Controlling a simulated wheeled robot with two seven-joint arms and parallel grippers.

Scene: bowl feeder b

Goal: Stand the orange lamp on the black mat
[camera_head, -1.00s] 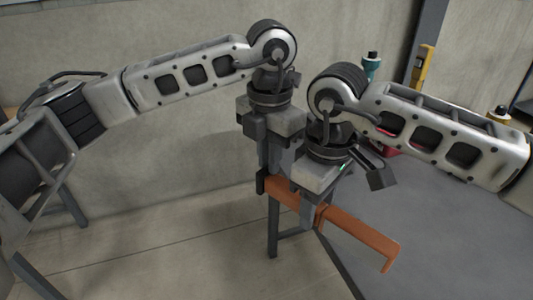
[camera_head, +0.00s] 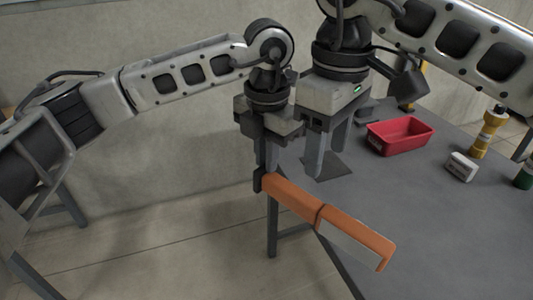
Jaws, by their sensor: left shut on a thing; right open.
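The orange lamp (camera_head: 292,199) is a long bar with a pale panel along its far right part. It is tilted, sloping down to the right, in the air over the table's near left edge. My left gripper (camera_head: 264,180) is shut on the lamp's upper left end. My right gripper (camera_head: 332,162) is open and empty, pointing down above and behind the lamp, apart from it. The black mat (camera_head: 340,170) seems to be the dark patch on the table behind the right fingers, which partly hide it.
The grey table (camera_head: 420,230) is clear at the front right. A red bin (camera_head: 401,137) stands near the back. A white block (camera_head: 461,167), a yellow bottle (camera_head: 487,134) and a green-based item (camera_head: 525,176) stand to the right. A concrete wall rises behind.

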